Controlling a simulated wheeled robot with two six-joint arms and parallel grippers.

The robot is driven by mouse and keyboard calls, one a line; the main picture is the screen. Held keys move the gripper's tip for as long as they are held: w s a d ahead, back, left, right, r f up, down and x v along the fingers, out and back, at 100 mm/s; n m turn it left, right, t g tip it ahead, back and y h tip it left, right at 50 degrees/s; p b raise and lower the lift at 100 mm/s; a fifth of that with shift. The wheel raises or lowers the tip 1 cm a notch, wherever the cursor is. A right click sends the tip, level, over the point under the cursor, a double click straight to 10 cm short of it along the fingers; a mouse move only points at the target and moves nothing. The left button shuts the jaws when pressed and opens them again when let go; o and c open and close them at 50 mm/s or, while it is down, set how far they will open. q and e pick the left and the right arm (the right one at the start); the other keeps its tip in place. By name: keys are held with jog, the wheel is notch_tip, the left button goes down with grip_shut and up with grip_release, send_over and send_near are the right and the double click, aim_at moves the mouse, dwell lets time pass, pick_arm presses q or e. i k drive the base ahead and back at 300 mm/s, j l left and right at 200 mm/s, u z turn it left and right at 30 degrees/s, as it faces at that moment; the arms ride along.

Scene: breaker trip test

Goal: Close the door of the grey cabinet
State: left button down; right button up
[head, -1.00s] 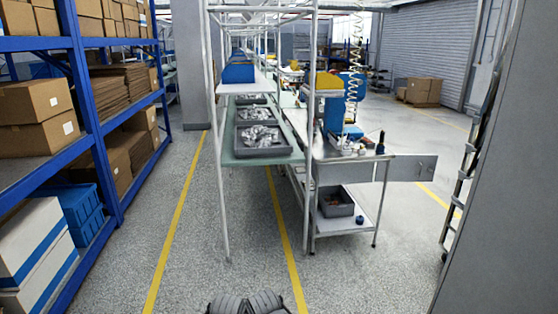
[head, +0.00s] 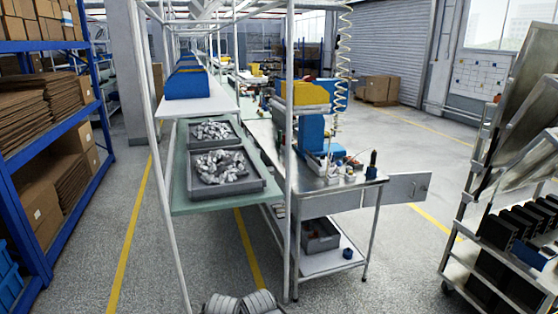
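The door is ahead of me, slightly right, and some distance away.
A rack cart (head: 455,262) with dark trays stands at the right. A green shelf (head: 185,204) with grey bins of parts (head: 262,184) is left of the workbench. Blue shelving (head: 75,205) with cartons lines the left. Floor between workbench and cart is open.

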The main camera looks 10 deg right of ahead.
aim_at(403, 187)
jog(key=i+l+z, duration=0.1)
jog(key=i+z, duration=0.85)
jog(key=i+l+z, duration=0.15)
jog(key=i, duration=0.3)
jog(key=i+l+z, duration=0.15)
jog(key=i, duration=0.35)
jog(key=i+z, duration=0.3)
jog(key=i, duration=1.7)
